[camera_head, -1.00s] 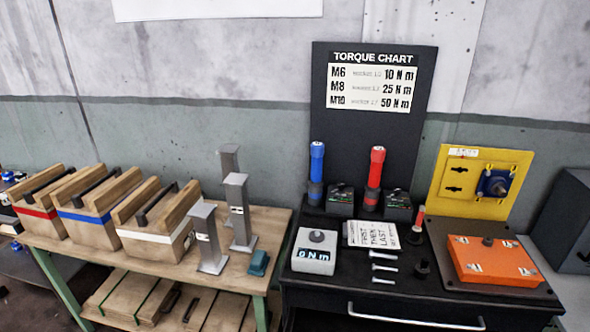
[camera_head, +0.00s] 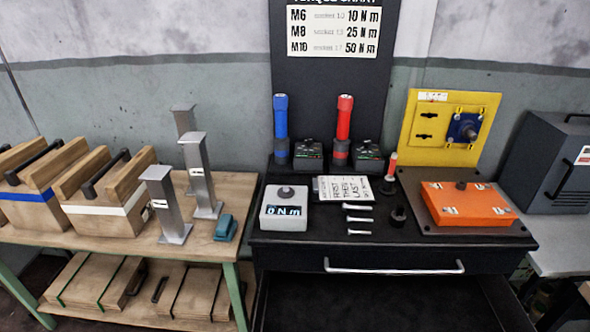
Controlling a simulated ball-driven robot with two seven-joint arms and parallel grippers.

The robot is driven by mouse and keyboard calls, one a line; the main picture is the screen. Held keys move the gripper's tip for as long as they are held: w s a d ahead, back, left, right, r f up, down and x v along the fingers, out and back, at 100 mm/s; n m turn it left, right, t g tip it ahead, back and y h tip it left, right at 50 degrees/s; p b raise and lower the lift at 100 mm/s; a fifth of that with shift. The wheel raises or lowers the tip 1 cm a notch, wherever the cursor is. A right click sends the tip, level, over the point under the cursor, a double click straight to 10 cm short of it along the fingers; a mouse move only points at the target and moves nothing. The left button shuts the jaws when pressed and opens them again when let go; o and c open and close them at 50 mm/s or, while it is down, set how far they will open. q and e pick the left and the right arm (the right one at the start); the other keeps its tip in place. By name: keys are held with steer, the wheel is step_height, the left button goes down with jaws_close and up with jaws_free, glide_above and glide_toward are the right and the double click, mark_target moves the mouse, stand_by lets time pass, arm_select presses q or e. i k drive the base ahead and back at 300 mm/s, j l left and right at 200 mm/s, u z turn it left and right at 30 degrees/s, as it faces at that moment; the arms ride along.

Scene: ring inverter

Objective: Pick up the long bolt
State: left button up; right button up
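Three silver bolts lie flat and apart on the black worktop, one behind another, heads to the left. The farthest bolt (camera_head: 358,207) looks slightly the longest. The middle bolt (camera_head: 359,219) and the nearest bolt (camera_head: 358,232) look a little shorter, but the differences are small at this size. Neither of my grippers shows in the view.
A grey torque display (camera_head: 285,207) stands left of the bolts and a black socket (camera_head: 398,214) right. A white card (camera_head: 345,189) lies behind. Blue (camera_head: 281,130) and red (camera_head: 343,130) drivers stand farther back. An orange plate (camera_head: 464,203) is right. A handle (camera_head: 394,269) juts from the front.

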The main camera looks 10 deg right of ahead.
mark_target(345, 205)
steer(key=i+j+z, duration=0.1)
steer(key=z, duration=0.6)
